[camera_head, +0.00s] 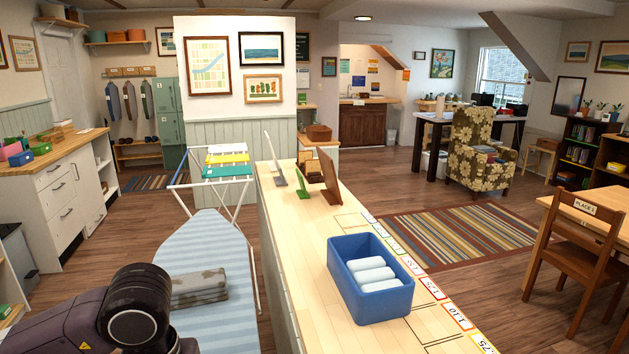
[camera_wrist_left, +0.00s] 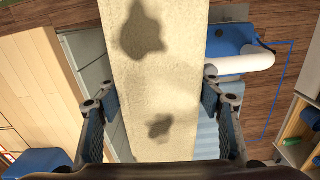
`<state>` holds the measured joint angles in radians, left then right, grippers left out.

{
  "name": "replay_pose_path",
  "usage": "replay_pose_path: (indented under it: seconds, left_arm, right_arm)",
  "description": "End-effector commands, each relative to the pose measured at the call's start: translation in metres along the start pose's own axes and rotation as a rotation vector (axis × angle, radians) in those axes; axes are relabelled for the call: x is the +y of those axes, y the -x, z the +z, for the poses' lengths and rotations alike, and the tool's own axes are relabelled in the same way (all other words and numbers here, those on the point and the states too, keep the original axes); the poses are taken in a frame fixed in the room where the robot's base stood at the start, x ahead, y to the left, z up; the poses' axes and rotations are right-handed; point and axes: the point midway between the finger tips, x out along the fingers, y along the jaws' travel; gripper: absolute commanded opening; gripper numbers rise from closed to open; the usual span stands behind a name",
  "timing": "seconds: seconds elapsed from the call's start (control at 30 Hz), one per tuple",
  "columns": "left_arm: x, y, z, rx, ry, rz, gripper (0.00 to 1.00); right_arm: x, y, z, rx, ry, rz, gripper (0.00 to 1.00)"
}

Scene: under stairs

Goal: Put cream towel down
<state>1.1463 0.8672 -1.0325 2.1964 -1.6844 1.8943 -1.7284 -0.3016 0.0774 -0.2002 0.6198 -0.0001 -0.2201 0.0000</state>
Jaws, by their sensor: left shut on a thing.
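The cream towel (camera_wrist_left: 160,75) has dark grey stains and fills the middle of the left wrist view. My left gripper (camera_wrist_left: 159,98) is shut on it, with one finger at each side. In the head view a folded, stained grey-beige towel (camera_head: 200,285), seemingly the same one, shows over the pale blue ironing board (camera_head: 205,240), just right of my left arm. The arm hides my left fingers there. I cannot tell whether the towel touches the board. My right gripper is not in view.
A wooden counter (camera_head: 290,215) runs right of the ironing board. On it stands a blue bin (camera_head: 345,290) with several white rolls. A white drying rack (camera_head: 228,165) with coloured cloths stands behind the board. The board's far part is bare.

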Motion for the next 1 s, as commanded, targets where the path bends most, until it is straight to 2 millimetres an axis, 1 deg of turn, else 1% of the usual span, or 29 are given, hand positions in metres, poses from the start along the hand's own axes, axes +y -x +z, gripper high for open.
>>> replay_pose_path:
  seconds: [0.03, 0.1, 0.27, 1.0]
  left_arm:
    - [0.0, -0.002, 0.006, -0.001, -0.055, 0.001, 0.17]
    - [0.001, -0.004, 0.012, -0.003, -0.115, 0.003, 0.17]
    - [0.001, -0.006, 0.018, -0.005, -0.177, 0.002, 0.17]
    - [0.001, -0.006, 0.018, -0.006, -0.177, 0.005, 0.17]
  right_arm:
    - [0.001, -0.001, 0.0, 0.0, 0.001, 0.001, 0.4]
    - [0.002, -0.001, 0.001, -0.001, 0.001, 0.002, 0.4]
    - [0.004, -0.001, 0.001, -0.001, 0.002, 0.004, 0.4]
    - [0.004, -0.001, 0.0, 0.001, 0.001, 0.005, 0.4]
